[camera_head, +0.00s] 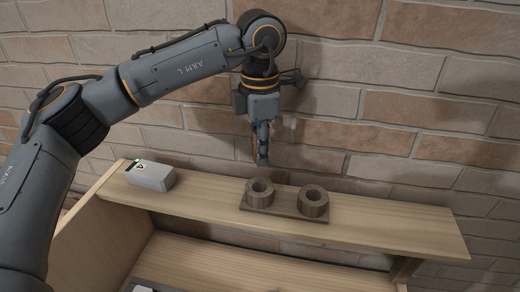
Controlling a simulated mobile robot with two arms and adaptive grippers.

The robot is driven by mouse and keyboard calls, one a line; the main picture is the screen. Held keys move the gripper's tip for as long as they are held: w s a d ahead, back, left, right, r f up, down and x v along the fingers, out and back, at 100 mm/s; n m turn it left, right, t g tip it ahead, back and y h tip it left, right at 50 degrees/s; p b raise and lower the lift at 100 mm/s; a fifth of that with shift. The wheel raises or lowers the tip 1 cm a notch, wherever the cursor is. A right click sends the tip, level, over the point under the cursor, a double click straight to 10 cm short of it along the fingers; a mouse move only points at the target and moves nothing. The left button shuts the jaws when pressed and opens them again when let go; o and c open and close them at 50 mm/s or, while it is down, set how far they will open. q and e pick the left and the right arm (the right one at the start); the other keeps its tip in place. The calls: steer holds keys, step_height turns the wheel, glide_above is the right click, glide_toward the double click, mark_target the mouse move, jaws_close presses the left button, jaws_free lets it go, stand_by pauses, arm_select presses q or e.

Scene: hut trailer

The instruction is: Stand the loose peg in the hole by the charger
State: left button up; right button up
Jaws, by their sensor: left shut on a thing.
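A dark wooden block (284,212) with two round, raised holes lies on the shelf top. The left hole (260,192) is on the charger's side, and the right hole (313,201) is beside it; no peg shows standing in either. The charger (151,175), a light grey box with a warning mark and a small green spot, sits at the shelf's left end. My left gripper (262,156) points down above the left hole, shut on the peg, which is small and hard to make out between the fingers. My right gripper is out of view.
The pale wooden shelf top (390,235) is clear to the right of the block and between the block and the charger. A brick wall (450,130) rises close behind. A lower shelf board (210,262) shows below.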

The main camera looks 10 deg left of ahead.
arm_select(q)
step_height(320, 180, down, 6)
steer(key=b, duration=0.5)
steer(key=shift+f, duration=0.25)
stand_by(0.5)
steer(key=shift+f+b, duration=0.7)
steer(key=shift+b, duration=0.1)
steer(key=shift+r, duration=0.15)
